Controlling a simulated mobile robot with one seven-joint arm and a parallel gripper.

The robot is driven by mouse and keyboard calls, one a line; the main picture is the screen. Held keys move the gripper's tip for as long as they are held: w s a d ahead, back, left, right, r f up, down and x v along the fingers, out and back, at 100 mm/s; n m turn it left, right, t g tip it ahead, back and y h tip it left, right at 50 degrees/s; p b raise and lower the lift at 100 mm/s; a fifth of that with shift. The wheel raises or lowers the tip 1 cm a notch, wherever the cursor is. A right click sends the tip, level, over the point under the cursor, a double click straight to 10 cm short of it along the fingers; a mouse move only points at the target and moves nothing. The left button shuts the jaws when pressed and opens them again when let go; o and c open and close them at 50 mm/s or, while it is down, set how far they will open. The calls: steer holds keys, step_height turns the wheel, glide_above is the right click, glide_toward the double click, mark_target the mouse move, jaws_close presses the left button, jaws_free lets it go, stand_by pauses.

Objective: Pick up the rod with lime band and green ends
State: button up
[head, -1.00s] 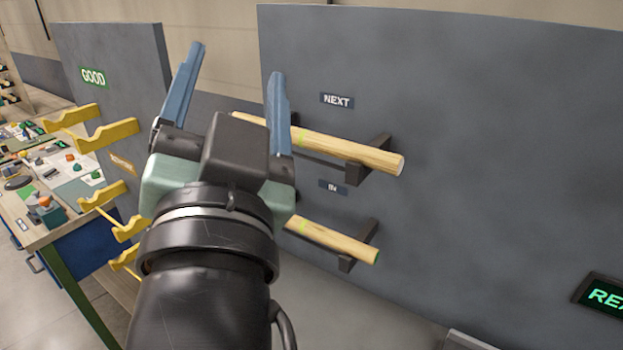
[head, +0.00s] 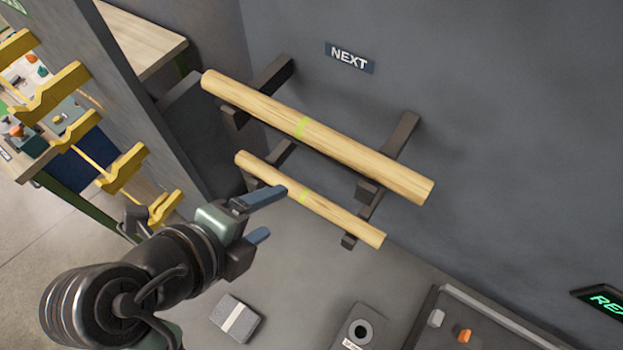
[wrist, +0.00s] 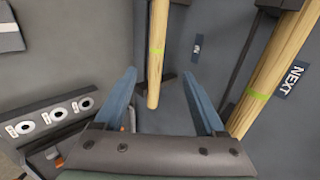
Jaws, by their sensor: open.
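Two pale wooden rods with lime bands rest on dark wall brackets. The lower rod (head: 335,216) showed a green right end in the earlier head view; its end colour is hard to tell now. The upper rod (head: 365,157), under the NEXT sign, showed a plain pale end. My gripper (head: 275,212) is open and empty, its blue fingers pointing at the lower rod near its band. In the wrist view the lower rod (wrist: 157,55) appears in the gap between the fingers, beyond their tips, and the upper rod (wrist: 265,85) lies to the right.
Dark brackets (head: 402,136) stick out from the grey wall panel. Yellow hooks (head: 125,168) stand at the left, near my arm. Below are a grey block (head: 236,319), a box with a round hole (head: 361,329) and a tray (head: 437,298) with small pieces.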

steer(key=p, duration=0.1)
glide_toward(304, 199)
steer(key=x, duration=0.4)
steer(key=shift+w+r, duration=0.1)
steer(key=shift+w, duration=0.15)
steer(key=shift+s+p+x, duration=0.25)
steer(key=shift+p+x, duration=1.1)
steer(key=shift+x, duration=1.25)
jaws_close()
